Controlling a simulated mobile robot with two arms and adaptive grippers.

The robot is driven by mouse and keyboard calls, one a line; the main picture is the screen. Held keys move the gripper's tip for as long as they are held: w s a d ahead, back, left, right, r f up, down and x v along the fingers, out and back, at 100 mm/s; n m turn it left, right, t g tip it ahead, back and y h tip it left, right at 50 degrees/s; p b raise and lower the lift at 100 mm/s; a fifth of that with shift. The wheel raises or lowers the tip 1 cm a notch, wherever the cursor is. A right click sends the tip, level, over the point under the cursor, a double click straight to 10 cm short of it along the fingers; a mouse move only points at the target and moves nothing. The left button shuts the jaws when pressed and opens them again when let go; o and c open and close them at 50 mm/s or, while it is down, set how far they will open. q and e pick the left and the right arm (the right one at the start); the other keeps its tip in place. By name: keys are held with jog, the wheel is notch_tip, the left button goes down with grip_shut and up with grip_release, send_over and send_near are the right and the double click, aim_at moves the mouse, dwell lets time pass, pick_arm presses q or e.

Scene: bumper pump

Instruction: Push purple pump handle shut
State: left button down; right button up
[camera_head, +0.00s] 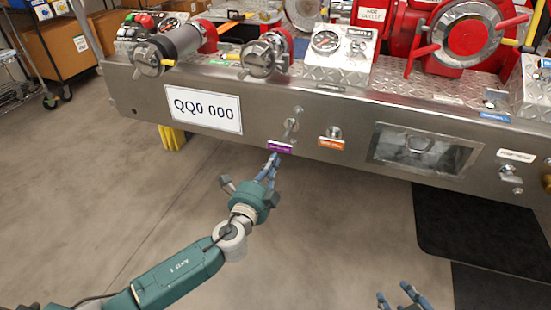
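The purple pump handle is a small metal handle (291,126) on the front of the steel bumper, above a purple label (280,147). My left gripper (272,165) has blue fingers pointing up toward the bumper. Its fingertips are just below the purple label in the picture, and I cannot tell whether they touch the bumper. It does not hold the handle. Its fingers look close together, but their opening is unclear. My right gripper (402,298) shows only its blue fingertips at the bottom edge, spread apart and empty.
The bumper (350,108) carries a plate reading QQ0 000 (204,108) at left. An orange-labelled metal knob (333,133) sits right of the handle, then a recessed window (422,148). Gauges and red valves stand on top. The floor (120,220) before it is clear.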

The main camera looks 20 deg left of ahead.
aim_at(283, 140)
pick_arm(q)
jog(key=shift+w, duration=1.35)
pick_arm(e)
jog(key=shift+w+a+r+t, duration=0.3)
jog(key=shift+w+r+t, duration=0.2)
jog(key=shift+w+r, duration=0.3)
pick_arm(q)
jog(key=w+b, duration=0.2)
jog(key=w, duration=0.3)
jog(key=shift+d+f, duration=0.1)
jog(key=shift+w+b, duration=0.35)
jog(key=shift+w, duration=0.9)
jog(key=shift+r, duration=0.4)
pick_arm(e)
jog(key=w+a+r+t+y, duration=0.2)
jog(key=w+r+t, duration=0.3)
jog(key=r, duration=0.7)
jog(key=shift+w+a+t, duration=0.15)
jog(key=shift+a+t, duration=0.45)
jog(key=shift+t, duration=0.1)
jog(key=shift+d, duration=0.1)
